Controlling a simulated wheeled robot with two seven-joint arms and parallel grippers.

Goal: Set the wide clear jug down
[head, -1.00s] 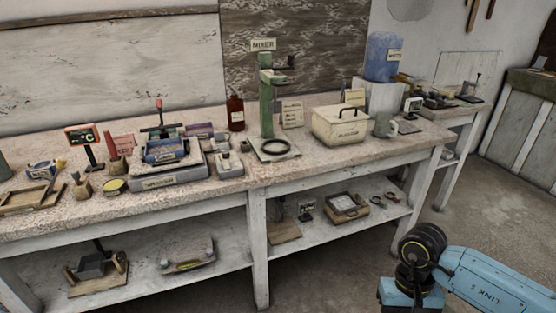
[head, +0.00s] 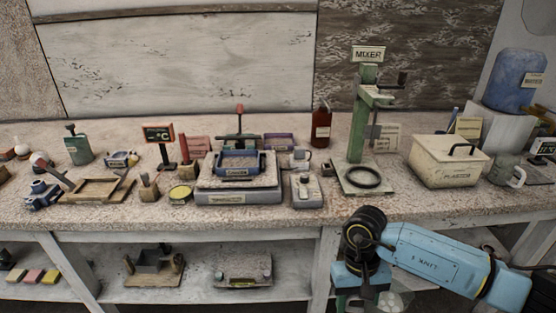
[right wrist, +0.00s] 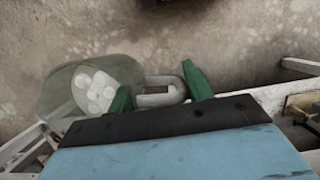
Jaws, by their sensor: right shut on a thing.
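The wide clear jug (right wrist: 88,88) shows in the right wrist view, left of the fingers, with several pale round shapes in it. Its grey loop handle (right wrist: 160,98) lies between the green fingers of my right gripper (right wrist: 158,84), which is shut on it. In the head view the jug (head: 396,302) is only a faint see-through shape at the bottom edge, below the front edge of the bench (head: 300,213). My right arm hides much of it there. My left gripper is in neither view.
The mixer (head: 357,130) has a dark ring (head: 362,177) on its base. Right of it stand a plaster bin (head: 447,165) and a grey mug (head: 503,168). A scale (head: 240,191) and several tools crowd the bench left of the mixer. The front strip is mostly clear.

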